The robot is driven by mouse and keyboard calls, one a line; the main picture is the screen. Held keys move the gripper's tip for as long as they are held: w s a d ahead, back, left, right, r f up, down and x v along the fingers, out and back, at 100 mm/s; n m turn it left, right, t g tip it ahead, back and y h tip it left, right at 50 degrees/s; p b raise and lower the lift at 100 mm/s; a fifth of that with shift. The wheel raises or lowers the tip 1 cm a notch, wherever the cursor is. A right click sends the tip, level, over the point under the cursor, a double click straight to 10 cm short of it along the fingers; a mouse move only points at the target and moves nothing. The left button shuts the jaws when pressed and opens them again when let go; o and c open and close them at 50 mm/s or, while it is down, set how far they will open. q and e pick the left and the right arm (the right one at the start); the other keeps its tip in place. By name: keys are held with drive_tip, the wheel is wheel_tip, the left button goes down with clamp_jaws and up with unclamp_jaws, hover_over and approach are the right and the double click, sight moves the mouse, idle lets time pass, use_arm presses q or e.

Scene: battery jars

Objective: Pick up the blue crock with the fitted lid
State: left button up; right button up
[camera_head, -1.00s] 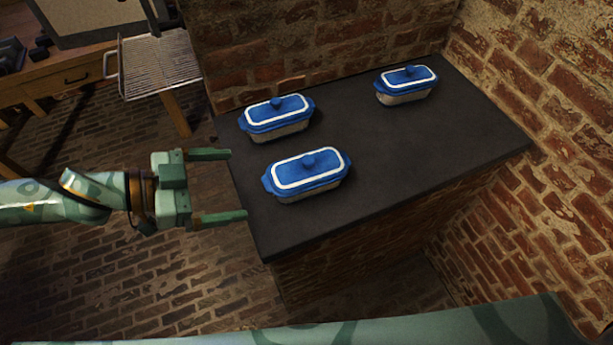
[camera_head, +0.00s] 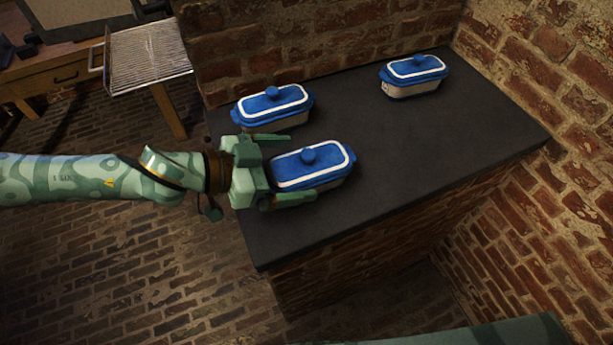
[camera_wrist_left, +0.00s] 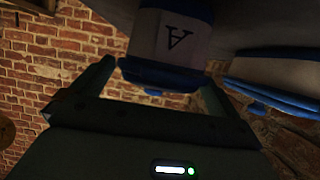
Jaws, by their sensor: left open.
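Three blue-lidded crocks with cream bodies stand on the dark counter (camera_head: 400,165). The near crock (camera_head: 312,165) lies between the fingers of my left gripper (camera_head: 302,166), which is open, one finger on each long side. All three lids look seated; I cannot tell a difference in fit. My right gripper is out of view.
Brick walls (camera_head: 545,90) bound the counter at the back and right. A wire rack (camera_head: 148,55) stands off the counter at the upper left. The second crock sits close to my left gripper's far finger. The counter's right half is mostly clear.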

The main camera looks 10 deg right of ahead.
use_arm(q)
drive_tip(key=shift+x, duration=0.8)
drive_tip(key=shift+s, duration=0.1)
drive_tip(key=c, duration=1.5)
drive_tip(key=shift+r, duration=0.15)
drive_tip(key=shift+r, duration=0.15)
